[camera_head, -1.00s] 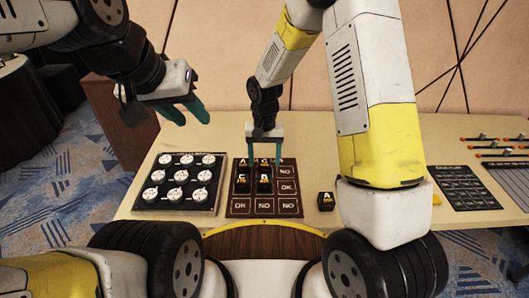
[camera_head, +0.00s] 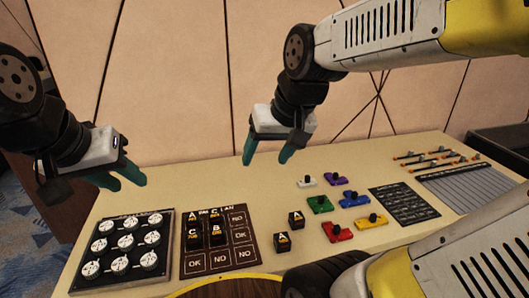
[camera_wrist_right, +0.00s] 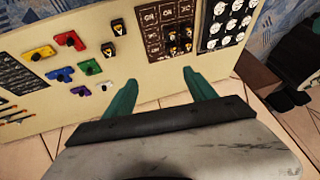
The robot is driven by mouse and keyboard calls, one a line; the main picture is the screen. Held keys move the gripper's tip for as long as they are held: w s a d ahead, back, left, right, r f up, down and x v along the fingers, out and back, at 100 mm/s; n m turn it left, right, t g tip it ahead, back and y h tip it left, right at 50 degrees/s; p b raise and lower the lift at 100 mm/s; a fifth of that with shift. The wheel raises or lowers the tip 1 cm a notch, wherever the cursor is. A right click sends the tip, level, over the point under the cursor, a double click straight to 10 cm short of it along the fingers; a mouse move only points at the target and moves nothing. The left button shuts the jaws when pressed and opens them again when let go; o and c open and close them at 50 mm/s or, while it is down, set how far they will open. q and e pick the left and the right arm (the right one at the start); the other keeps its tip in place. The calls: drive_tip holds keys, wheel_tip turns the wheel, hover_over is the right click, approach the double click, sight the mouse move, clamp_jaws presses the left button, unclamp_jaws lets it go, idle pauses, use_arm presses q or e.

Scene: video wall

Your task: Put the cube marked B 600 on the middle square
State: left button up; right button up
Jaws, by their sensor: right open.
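The cube marked B (camera_head: 216,236) sits on the middle square of the dark three-by-three board (camera_head: 221,268); its number is too small to read. Cubes marked A (camera_head: 192,222), C (camera_head: 214,216) and C (camera_head: 193,240) stand on the board's back left, back middle and middle left squares. The other squares show OK or NO. My right gripper (camera_head: 265,160) is open and empty, raised behind the board; the board also shows beyond its fingers in the right wrist view (camera_wrist_right: 153,43). My left gripper (camera_head: 122,181) hangs with its fingers apart and empty above the table's left side.
Two loose cubes marked A (camera_head: 282,241) (camera_head: 296,219) stand right of the board. A panel with round white dials (camera_head: 128,280) lies left of it. Coloured knobbed pieces (camera_head: 345,200), a dark panel (camera_head: 404,204) and a grey slotted panel (camera_head: 470,183) lie farther right. The wall rises behind.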

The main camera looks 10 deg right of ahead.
drive_tip(key=shift+t, duration=0.5)
drive_tip(key=s, duration=0.1)
drive_tip(key=s+r, duration=0.1)
drive_tip(key=s+d, duration=0.1)
drive_tip(key=s, duration=0.1)
drive_tip(key=shift+r, duration=0.15)
